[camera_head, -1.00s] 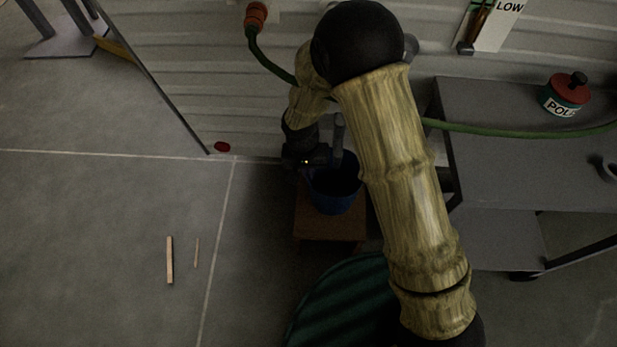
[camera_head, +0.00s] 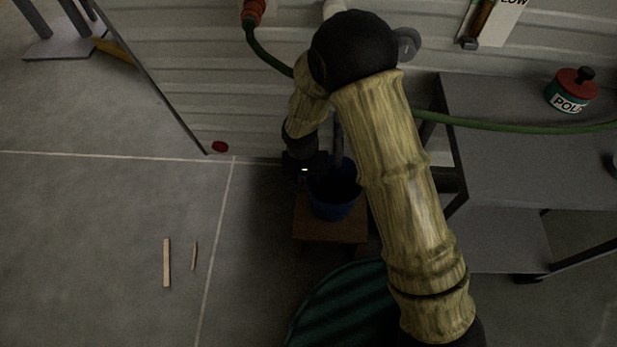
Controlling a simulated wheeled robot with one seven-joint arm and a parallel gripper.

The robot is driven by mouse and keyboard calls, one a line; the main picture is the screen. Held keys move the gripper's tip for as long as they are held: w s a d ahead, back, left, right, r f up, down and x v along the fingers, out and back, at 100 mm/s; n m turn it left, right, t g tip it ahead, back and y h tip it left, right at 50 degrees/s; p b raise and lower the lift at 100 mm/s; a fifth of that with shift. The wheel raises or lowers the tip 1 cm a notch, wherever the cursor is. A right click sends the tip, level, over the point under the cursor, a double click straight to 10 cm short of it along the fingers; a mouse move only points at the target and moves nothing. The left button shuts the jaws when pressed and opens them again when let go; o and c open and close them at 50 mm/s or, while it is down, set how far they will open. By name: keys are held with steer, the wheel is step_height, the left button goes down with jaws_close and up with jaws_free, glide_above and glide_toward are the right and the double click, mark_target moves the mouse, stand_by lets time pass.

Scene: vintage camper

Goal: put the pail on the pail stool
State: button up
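The blue pail (camera_head: 334,208) appears upright over the brown pail stool (camera_head: 328,231), near the foot of the corrugated wall. Its base looks to be on the stool top, but the steep view does not make contact certain. My gripper (camera_head: 308,170) is dark and sits at the pail's upper left rim, with a small lit spot on it. Its fingers are lost in shadow, so I cannot tell whether they grip the rim. My arm hides part of the pail's right side.
A grey cart (camera_head: 520,150) with a red-lidded tin (camera_head: 571,90) stands at right. A green hose (camera_head: 520,131) crosses behind my arm. A dark green ribbed round object (camera_head: 335,305) is in front of the stool. Two wooden sticks (camera_head: 167,262) lie on open floor at left.

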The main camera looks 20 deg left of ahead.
step_height(320, 180, up, 12)
steer(key=a+p, duration=0.1)
steer(key=p, duration=0.5)
